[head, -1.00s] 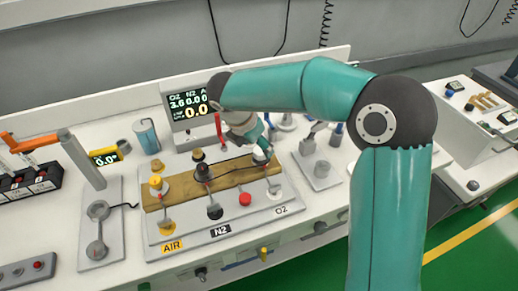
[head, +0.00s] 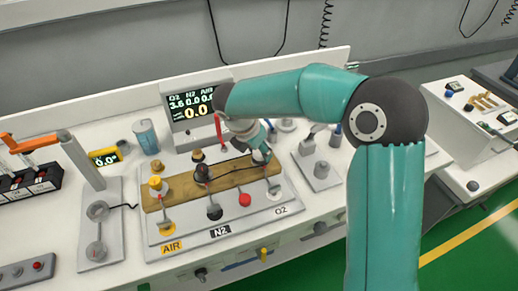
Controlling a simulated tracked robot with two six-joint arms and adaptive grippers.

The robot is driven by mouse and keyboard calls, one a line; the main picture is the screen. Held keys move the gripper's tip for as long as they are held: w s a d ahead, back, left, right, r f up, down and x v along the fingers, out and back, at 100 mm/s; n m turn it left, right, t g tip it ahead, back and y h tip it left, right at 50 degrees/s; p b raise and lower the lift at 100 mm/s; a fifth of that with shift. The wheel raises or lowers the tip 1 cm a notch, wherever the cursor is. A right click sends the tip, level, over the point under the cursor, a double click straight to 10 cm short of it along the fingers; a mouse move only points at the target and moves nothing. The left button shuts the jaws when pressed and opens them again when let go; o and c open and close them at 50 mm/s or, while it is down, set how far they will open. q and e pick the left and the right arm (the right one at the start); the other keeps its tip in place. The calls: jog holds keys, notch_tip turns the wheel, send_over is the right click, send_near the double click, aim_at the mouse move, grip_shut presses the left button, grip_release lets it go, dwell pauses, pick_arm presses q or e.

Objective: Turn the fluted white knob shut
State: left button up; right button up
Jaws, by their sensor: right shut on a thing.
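The fluted white knob (head: 260,158) sits on the wooden strip of the gas panel, on the line marked O2. My right gripper (head: 263,148) comes down on this knob from behind and is shut on it. The fingers hide much of the knob, so its angle cannot be read. My left gripper is not in view.
A black knob (head: 202,173) and a yellow knob (head: 156,183) stand on the same panel (head: 205,236). A display (head: 190,110) behind reads 3.6 under O2. A blue cup (head: 146,138) stands left of it. A grey fixture (head: 321,170) stands close on the right.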

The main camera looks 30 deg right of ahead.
jog(key=shift+w+r+m+p, duration=0.1)
jog(key=shift+m+p, duration=0.2)
jog(key=shift+m, duration=0.1)
jog(key=m+g+p, duration=0.1)
jog(key=m+p, duration=0.1)
jog(key=m, duration=0.1)
jog(key=shift+w+r+m+g, duration=0.1)
jog(key=shift+m+g, duration=0.2)
jog(key=m+p, duration=0.1)
jog(key=m, duration=0.1)
jog(key=m+g+p, duration=0.1)
jog(key=m, duration=0.1)
jog(key=shift+w+g+p, duration=0.1)
jog(key=shift+g+p, duration=0.2)
jog(key=shift+p, duration=0.05)
jog(key=m+g+y+p, duration=0.1)
jog(key=m+p, duration=0.1)
jog(key=m, duration=0.3)
jog(key=shift+w+d, duration=0.1)
jog(key=shift+d, duration=0.05)
jog(key=shift+m+g+y+p, duration=0.6)
jog(key=shift+m+y, duration=0.2)
jog(key=shift+m, duration=1.2)
jog(key=o, duration=1.1)
jog(key=shift+o, duration=0.2)
